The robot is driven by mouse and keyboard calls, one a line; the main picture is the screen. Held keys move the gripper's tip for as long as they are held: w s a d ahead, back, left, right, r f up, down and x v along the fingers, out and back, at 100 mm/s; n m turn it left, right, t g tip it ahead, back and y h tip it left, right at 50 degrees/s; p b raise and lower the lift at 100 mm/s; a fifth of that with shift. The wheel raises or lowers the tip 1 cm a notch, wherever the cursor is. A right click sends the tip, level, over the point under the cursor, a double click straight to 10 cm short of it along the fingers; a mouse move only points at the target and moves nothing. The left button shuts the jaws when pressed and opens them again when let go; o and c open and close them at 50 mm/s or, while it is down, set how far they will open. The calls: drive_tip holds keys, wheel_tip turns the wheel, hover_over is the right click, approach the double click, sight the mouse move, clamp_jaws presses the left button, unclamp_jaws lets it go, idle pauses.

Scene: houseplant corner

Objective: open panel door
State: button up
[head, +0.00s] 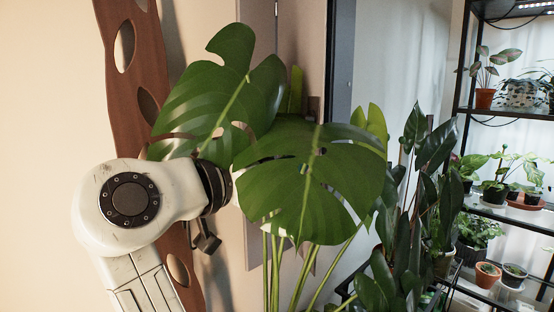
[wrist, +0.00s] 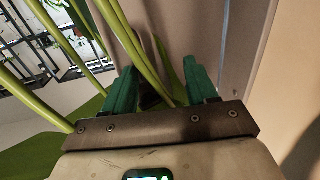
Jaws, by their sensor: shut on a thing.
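The panel door (head: 298,45) is a flat beige panel behind the monstera leaves in the head view; the leaves cover much of it. It also shows in the wrist view (wrist: 205,35). My gripper (wrist: 159,68) has green fingers on either side of a dark piece (wrist: 150,97), which looks like the door's handle, close to the panel. Stems cross in front of the jaws and hide part of the grip. In the head view my white arm comes in from the left, and the leaves hide the gripper. I cannot tell how far the door stands open.
Large monstera leaves (head: 312,180) hang in front of the door, and their stems (wrist: 135,45) run close to my gripper. More dark-leaved plants (head: 435,150) stand to the right. A black shelf rack (head: 458,95) with potted plants is at the far right. A brown perforated board (head: 140,60) stands at left.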

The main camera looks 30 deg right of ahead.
drive_tip(key=shift+w+a, duration=0.1)
drive_tip(key=shift+w, duration=0.15)
drive_tip(key=b+v, duration=0.1)
drive_tip(key=v, duration=0.9)
drive_tip(key=shift+s+a, duration=0.3)
drive_tip(key=shift+s, duration=0.05)
